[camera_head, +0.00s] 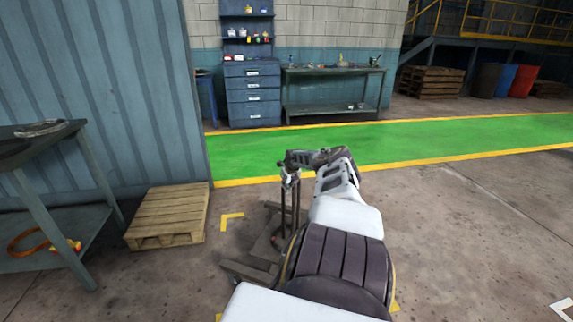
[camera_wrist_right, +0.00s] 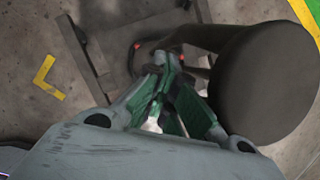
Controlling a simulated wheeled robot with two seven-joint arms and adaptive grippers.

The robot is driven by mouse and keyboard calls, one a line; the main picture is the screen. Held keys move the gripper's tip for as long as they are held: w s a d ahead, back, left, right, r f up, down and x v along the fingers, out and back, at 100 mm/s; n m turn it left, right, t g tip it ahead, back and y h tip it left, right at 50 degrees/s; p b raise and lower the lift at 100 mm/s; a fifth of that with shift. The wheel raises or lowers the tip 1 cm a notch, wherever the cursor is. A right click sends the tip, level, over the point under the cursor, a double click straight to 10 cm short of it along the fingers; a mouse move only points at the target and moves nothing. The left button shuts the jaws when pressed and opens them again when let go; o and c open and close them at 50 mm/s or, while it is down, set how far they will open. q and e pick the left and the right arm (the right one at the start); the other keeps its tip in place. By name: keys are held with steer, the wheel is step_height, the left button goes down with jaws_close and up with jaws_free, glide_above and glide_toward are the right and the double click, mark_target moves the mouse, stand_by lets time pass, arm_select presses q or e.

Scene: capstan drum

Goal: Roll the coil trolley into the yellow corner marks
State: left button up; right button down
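The coil trolley (camera_head: 262,246) is a dark, low frame on the floor with upright posts (camera_head: 290,205), partly hidden behind my right arm. Its frame also shows in the wrist view (camera_wrist_right: 88,50). My right gripper (camera_head: 312,160) is at the top of the posts. In the wrist view its green-padded fingers (camera_wrist_right: 168,75) converge beside a thick dark round bar (camera_wrist_right: 262,85); whether they clamp it is unclear. My left gripper is out of view.
A wooden pallet (camera_head: 168,216) lies left of the trolley, with a metal table (camera_head: 50,220) nearer left. A green walkway (camera_head: 420,141) with yellow edges crosses behind. A drawer cabinet (camera_head: 252,95) and workbench (camera_head: 335,72) stand at the wall. The floor at right is mostly clear.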

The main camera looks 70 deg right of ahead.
steer(key=c, duration=2.2)
jaws_free()
steer(key=shift+s+d+r, duration=0.2)
steer(key=shift+d+r, duration=0.25)
steer(key=shift+d, duration=0.1)
steer(key=o, duration=0.5)
steer(key=shift+a+r+p, duration=0.15)
steer(key=shift+r+p, duration=3.1)
steer(key=shift+r, duration=0.05)
steer(key=shift+a+r+p, duration=0.1)
steer(key=shift+r+p, duration=3.1)
steer(key=shift+r, duration=0.1)
steer(key=shift+w+f, duration=0.1)
